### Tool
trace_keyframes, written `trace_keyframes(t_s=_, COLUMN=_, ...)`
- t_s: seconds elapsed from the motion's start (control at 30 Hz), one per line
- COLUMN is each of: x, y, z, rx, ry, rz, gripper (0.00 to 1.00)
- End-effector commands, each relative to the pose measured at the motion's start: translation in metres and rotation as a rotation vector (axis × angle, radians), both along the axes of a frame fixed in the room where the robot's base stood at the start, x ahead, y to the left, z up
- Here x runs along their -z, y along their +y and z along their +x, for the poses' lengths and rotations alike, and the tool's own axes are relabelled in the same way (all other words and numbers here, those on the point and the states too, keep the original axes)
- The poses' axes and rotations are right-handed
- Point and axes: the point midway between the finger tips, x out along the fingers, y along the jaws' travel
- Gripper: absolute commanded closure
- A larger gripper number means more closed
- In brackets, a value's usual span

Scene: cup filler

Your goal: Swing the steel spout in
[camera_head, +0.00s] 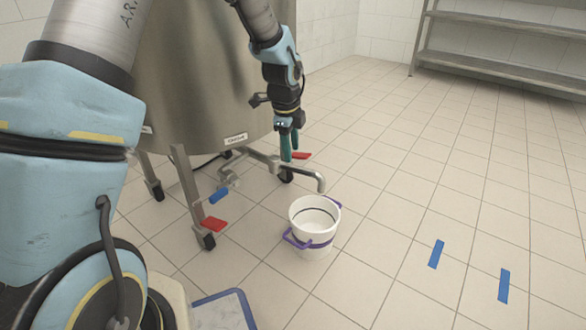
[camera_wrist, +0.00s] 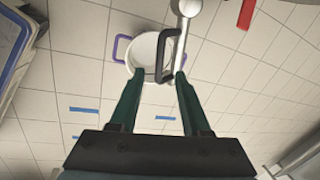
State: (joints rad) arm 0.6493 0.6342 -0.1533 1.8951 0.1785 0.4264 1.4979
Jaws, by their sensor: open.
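The steel spout (camera_head: 300,167) is a bent pipe running out from below the large steel tank (camera_head: 205,75). In the head view its down-turned end hangs by the back rim of the white bucket (camera_head: 315,215). My gripper (camera_head: 289,155) is open and points down at the spout. In the wrist view the spout (camera_wrist: 182,42) shows near my right fingertip. A dark loop-shaped handle (camera_wrist: 161,55) beside the pipe lies between my open fingertips (camera_wrist: 160,75), with the bucket (camera_wrist: 144,50) beyond. I cannot tell whether a finger touches the handle.
The tank stands on legs with casters. Red tape (camera_head: 213,224) and blue tape (camera_head: 436,254) mark the tiled floor. The bucket has purple handles. A metal shelf (camera_head: 500,65) stands at the back right. A blue-edged object (camera_head: 225,310) lies at the front. The floor on the right is clear.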

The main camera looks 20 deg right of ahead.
Motion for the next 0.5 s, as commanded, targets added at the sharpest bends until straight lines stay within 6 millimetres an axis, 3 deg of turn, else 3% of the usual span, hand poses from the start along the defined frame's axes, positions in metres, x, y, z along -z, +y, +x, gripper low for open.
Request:
trace_keyframes(t_s=0.03, x=0.015, y=-0.002, z=0.001, rx=0.002, ry=0.001, rz=0.002, gripper=0.53)
trace_keyframes(t_s=0.2, x=0.043, y=-0.006, z=0.004, rx=0.002, ry=0.001, rz=0.002, gripper=0.53)
trace_keyframes(t_s=0.5, x=0.061, y=-0.009, z=0.008, rx=0.002, ry=0.0, rz=0.002, gripper=0.53)
